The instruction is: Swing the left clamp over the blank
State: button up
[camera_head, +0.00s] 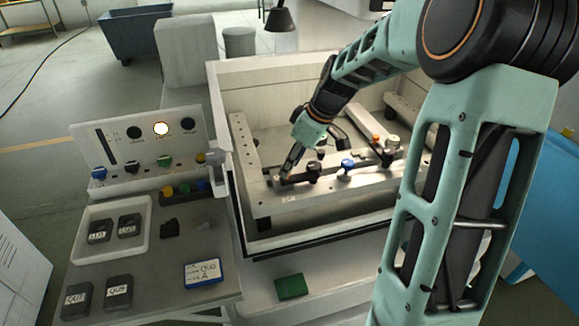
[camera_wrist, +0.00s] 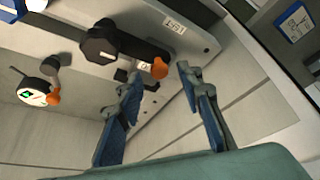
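The left clamp is a black arm with a black knob (camera_head: 313,170) on the pale metal rail (camera_head: 330,190) inside the tank; the same knob (camera_wrist: 100,42) shows in the wrist view. The clamp arm ends in an orange tip (camera_wrist: 160,68). My gripper (camera_head: 284,173) points down at the rail's left end, close to the clamp's free end. In the wrist view my gripper (camera_wrist: 160,80) is open, its blue-padded fingers apart, with the orange tip just ahead of the gap between them. I see no clear contact. I cannot make out the blank for certain.
A blue-knobbed part (camera_head: 347,165) stands right of the clamp on the rail. The tank wall (camera_head: 222,130) surrounds the work area. A control panel (camera_head: 140,150) and a white tray (camera_head: 78,245) with labelled dark blocks stand left. A green block (camera_head: 291,286) lies in front.

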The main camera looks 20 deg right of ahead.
jog(key=v, duration=1)
jog(key=shift+r, duration=0.2)
jog(key=shift+s, duration=0.1)
